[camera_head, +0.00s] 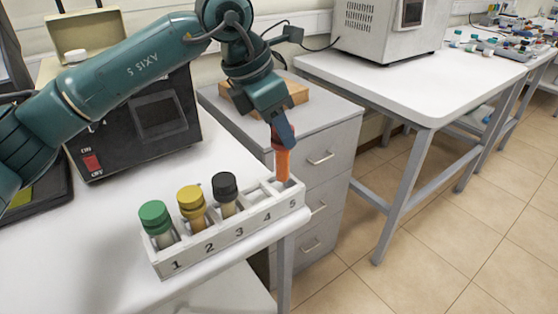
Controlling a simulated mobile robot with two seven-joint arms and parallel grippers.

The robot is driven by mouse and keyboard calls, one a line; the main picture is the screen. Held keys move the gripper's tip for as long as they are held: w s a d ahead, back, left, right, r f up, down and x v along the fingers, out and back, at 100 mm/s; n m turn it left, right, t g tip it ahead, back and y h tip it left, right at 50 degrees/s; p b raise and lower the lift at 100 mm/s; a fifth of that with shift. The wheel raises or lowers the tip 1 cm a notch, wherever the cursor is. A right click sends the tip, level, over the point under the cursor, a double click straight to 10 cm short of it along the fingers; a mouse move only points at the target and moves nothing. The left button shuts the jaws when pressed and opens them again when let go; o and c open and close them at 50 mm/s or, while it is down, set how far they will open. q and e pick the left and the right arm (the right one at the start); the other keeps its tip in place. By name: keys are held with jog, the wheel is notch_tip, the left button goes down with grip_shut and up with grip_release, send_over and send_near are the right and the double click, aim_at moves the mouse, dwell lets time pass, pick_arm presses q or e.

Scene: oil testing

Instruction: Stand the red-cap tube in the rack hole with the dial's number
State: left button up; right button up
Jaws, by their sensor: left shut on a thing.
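A white rack (230,240) stands at the table's front right edge, its front numbered 1 to 5. The red-cap tube (283,164) is nearly upright at hole 5, at the rack's right end. I cannot tell how far its lower end sits in the hole. My left gripper (281,138) is shut on the tube's red cap from above and partly hides it. Hole 4 shows empty. Tubes with green (154,215), yellow (190,197) and black (225,186) caps stand in holes 1, 2 and 3. I cannot make out a dial. My right gripper is not in view.
A black instrument (140,125) with a red switch stands behind the rack, under my left arm. A grey drawer cabinet (325,160) stands just beyond the table, with a wooden block (298,90) on it. Another white table (400,90) is at the right.

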aim_at(274, 141)
pick_arm(q)
jog(key=shift+f, duration=2.6)
jog(key=o, duration=1.3)
jog(key=shift+c, duration=0.2)
jog(key=shift+r, duration=0.25)
jog(key=v, duration=1.1)
jog(key=shift+s+a+r, duration=0.15)
jog(key=shift+a+r, duration=0.1)
jog(key=shift+r, duration=0.1)
